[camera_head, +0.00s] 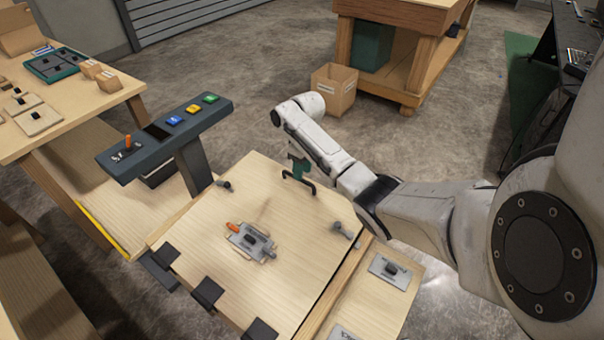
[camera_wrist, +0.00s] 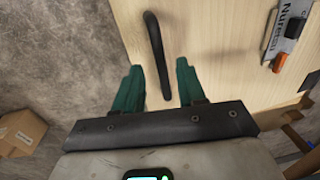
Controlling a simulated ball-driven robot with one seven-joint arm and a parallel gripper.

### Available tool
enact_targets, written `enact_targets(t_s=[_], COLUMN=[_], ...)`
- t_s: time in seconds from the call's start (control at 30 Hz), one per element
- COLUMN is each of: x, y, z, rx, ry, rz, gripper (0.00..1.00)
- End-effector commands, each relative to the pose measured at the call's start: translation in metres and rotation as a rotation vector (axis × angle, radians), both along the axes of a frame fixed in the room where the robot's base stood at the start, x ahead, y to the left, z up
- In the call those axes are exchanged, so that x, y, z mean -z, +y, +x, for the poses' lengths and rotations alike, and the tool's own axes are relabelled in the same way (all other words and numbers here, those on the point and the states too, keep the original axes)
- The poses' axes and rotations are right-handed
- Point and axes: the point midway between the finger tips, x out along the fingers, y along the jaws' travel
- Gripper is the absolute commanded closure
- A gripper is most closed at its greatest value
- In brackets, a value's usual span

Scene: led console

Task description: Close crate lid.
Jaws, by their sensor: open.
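The crate lid (camera_head: 205,235) is a pale wooden panel with black hinge blocks along its near edge and a black bar handle (camera_head: 298,183) by its far edge. I cannot tell whether its far edge rests on the crate. My gripper (camera_head: 298,166) is at the handle, its green fingers pointing down. In the wrist view, the open fingers (camera_wrist: 160,68) are on either side of the black handle (camera_wrist: 154,45), which runs lengthwise between them. They are not shut on it. The lid (camera_wrist: 220,40) fills the upper right there.
A metal plate with an orange-tipped part (camera_head: 250,240) is on the lid. A dark console with coloured buttons (camera_head: 165,135) stands at the left. A cardboard box (camera_head: 335,90) sits on the floor beyond, by a wooden workbench (camera_head: 420,50).

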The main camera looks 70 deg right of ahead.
Motion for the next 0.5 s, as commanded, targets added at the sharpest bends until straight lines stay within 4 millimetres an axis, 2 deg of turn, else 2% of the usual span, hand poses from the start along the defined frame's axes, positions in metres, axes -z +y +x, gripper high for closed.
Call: enact_targets(t_s=[0.2, 0.5], x=[0.020, 0.023], y=[0.002, 0.002], z=[0.000, 0.001], rx=[0.000, 0.000], ry=[0.000, -0.001], rz=[-0.001, -0.001], gripper=[0.60, 0.60])
